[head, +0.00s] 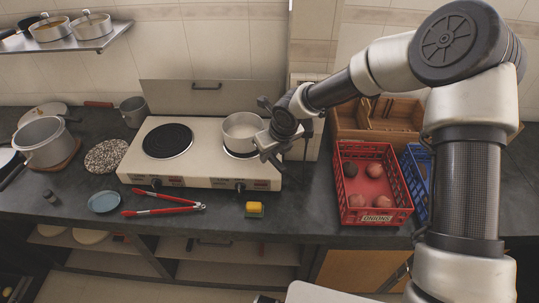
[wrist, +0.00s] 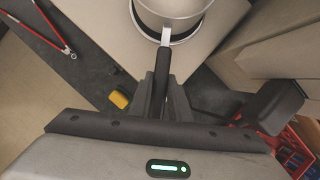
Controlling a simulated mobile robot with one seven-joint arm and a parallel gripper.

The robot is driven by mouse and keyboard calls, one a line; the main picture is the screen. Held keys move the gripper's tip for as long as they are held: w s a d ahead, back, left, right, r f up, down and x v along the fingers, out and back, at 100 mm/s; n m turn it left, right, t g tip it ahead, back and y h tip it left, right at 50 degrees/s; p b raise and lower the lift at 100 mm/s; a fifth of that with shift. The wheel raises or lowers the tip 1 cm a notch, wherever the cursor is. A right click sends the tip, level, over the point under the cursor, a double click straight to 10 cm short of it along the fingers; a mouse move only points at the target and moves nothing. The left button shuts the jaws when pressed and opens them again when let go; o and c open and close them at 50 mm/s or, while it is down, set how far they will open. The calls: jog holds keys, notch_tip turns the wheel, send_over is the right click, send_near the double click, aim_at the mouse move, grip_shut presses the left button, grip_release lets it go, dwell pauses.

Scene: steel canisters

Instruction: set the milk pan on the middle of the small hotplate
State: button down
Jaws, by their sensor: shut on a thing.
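The milk pan (head: 241,131) is a small steel pan with a black handle, upright at the right of the two-plate cooker (head: 205,168). It is over the small hotplate (head: 240,153), covering most of it; a dark rim of the plate shows at the pan's near side. I cannot tell whether the pan's base touches the plate. My gripper (head: 272,147) is at the pan's near right. In the wrist view the gripper (wrist: 164,92) is shut on the pan's black handle (wrist: 163,66), and the pan (wrist: 172,10) is cut off by the top edge.
The larger left plate (head: 167,140) is bare. Red tongs (head: 163,208) and a yellow sponge (head: 254,207) lie in front of the cooker. A red crate (head: 352,217) of onions stands to the right, near my arm. Pots and a dark saucepan (head: 134,111) stand to the left.

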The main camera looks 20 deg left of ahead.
jog(key=c, duration=1.6)
grip_release()
jog(key=shift+d+f, duration=0.1)
jog(key=shift+c, duration=0.2)
jog(key=shift+s+d+r, duration=0.1)
jog(key=shift+d+r, duration=0.05)
jog(key=shift+r, duration=0.45)
jog(key=p+v, duration=0.2)
jog(key=v, duration=0.9)
jog(key=shift+f, duration=0.1)
